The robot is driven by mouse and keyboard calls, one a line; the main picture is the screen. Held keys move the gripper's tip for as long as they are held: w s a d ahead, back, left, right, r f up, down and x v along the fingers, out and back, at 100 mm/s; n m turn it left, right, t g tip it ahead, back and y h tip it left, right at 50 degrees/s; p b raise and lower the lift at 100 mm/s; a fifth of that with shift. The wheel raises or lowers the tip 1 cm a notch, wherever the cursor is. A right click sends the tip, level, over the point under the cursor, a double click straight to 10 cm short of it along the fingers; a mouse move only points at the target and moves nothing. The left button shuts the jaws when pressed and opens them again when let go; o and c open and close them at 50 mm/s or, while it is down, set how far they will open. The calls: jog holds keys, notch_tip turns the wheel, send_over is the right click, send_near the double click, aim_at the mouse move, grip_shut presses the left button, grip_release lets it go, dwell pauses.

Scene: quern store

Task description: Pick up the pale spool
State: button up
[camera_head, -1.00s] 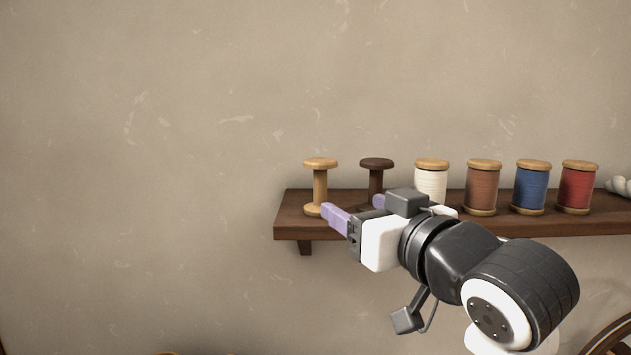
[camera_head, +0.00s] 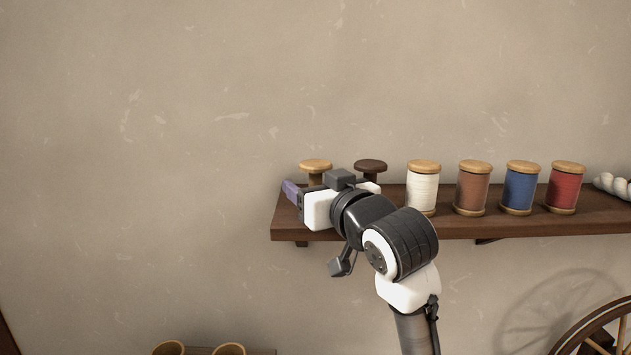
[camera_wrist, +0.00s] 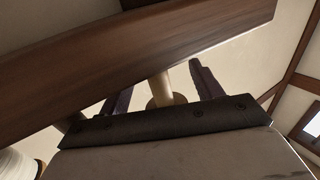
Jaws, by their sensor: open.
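The pale spool (camera_head: 315,165) is bare light wood and stands at the left end of the wall shelf. In the head view only its top and a little of its stem show above my gripper (camera_head: 318,190). The wrist view shows the pale spool (camera_wrist: 161,88) between the two purple fingers of my gripper (camera_wrist: 162,79). The fingers are apart, with visible gaps on both sides of the spool. How far they reach past its stem is hard to tell.
A dark bare spool (camera_head: 370,166) stands close to the right, partly hidden by my gripper. Further right on the shelf (camera_head: 390,225) are white (camera_head: 423,188), brown (camera_head: 472,189), blue (camera_head: 520,189) and red (camera_head: 565,189) thread spools. The wall left of the shelf is clear.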

aim_at(315, 163)
jog(key=shift+c, duration=0.5)
jog(key=c, duration=1)
jog(key=shift+s+r, duration=0.25)
jog(key=shift+r, duration=0.5)
notch_tip(315, 163, up, 6)
jog(key=shift+f, duration=0.15)
jog(key=s, duration=1.9)
jog(key=shift+s+f, duration=0.1)
jog(key=shift+s, duration=0.2)
